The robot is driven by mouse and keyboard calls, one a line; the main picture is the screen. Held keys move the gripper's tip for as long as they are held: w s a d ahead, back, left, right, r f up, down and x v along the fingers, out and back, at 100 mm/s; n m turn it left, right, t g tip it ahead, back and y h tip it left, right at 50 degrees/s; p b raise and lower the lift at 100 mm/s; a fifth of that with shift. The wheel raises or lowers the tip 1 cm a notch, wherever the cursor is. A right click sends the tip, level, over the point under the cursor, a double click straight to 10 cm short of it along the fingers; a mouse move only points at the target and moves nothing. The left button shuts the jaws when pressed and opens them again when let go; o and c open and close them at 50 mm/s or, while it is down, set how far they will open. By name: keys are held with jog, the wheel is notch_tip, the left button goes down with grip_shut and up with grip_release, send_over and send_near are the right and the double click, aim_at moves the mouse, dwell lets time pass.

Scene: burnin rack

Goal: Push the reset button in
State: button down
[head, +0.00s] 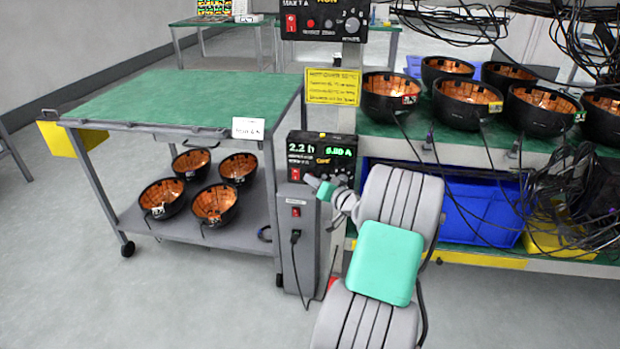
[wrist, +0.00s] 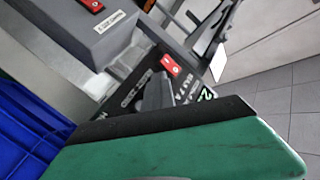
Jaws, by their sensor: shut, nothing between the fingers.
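The lower control unit (head: 305,150) has a lit green display reading about 2.2 h and 5.80 A, with a red switch (head: 296,174) below it. My gripper (head: 311,180) is shut and empty, its tip in front of the panel just right of that switch. The tip covers part of the panel, and I cannot make out the reset button there. Whether the tip touches the panel is not clear. The wrist view shows a tilted panel with a red switch (wrist: 171,65), part of a green digit and a large green surface in front.
An upper control unit (head: 325,20) hangs above. A grey box with another red switch (head: 296,211) and a plugged cable stands below. Left is a green-topped cart (head: 170,95) with copper-lined bowls; right, a bench with bowls, loose cables and a blue bin (head: 480,212).

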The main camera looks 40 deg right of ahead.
jog(key=shift+w+d+r, duration=0.1)
jog(key=shift+d+r, duration=0.4)
jog(key=shift+r, duration=0.05)
jog(key=shift+a, duration=0.1)
jog(key=s+a+f, duration=0.1)
jog(key=s+a, duration=0.3)
jog(key=a, duration=0.2)
jog(key=shift+s, duration=0.25)
dwell(0.3)
